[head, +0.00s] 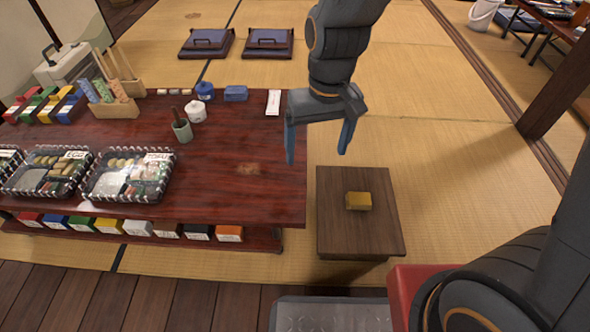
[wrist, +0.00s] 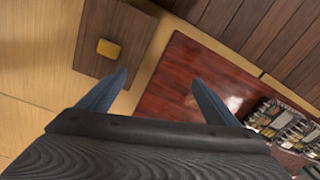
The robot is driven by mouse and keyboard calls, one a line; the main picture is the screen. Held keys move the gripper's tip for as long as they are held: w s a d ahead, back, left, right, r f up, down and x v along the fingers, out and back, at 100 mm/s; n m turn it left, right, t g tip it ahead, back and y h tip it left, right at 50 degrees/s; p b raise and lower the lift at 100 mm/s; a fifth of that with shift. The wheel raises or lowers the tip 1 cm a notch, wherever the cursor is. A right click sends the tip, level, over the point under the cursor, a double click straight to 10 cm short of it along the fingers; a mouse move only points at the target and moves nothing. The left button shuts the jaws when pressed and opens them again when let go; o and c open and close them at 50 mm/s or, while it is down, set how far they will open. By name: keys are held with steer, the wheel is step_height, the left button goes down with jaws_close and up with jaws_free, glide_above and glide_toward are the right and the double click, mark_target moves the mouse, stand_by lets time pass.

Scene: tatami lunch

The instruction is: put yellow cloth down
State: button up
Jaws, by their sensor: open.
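The yellow cloth (head: 358,201) is a small folded block lying on the small brown wooden stand (head: 335,240), to the right of the long table. It also shows in the wrist view (wrist: 109,48), on the same stand (wrist: 90,70). My gripper (head: 318,150) is open and empty, raised above the gap between the long table's right end and the stand. Its two blue fingers are spread wide in the wrist view (wrist: 158,92), and nothing is between them. The cloth is apart from both fingers.
The long red-brown table (head: 230,160) holds lidded bento trays (head: 128,176), a green cup (head: 182,131) and a white jar (head: 196,112). Coloured boxes (head: 140,229) line its lower shelf. Dark cushions (head: 268,43) lie behind on tatami. A wooden post (head: 562,85) stands at right.

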steer(key=s+a+r+n, duration=0.2)
steer(key=s+a+r, duration=0.2)
steer(key=s+r, duration=0.5)
steer(key=s, duration=0.5)
steer(key=shift+s+n+y, duration=0.2)
steer(key=shift+n+y, duration=0.2)
steer(key=shift+a, duration=0.1)
steer(key=d+r+m+p, duration=0.3)
steer(key=d+r+p, duration=0.7)
steer(key=r+p, duration=0.3)
steer(key=d+r+m+h+p, duration=0.1)
steer(key=d+r+m+p, duration=0.2)
steer(key=d+r+p, duration=0.7)
steer(key=shift+s+d+r+p, duration=0.25)
steer(key=shift+r+p, duration=1.45)
steer(key=shift+p, duration=2.8)
steer(key=shift+w+d, duration=0.1)
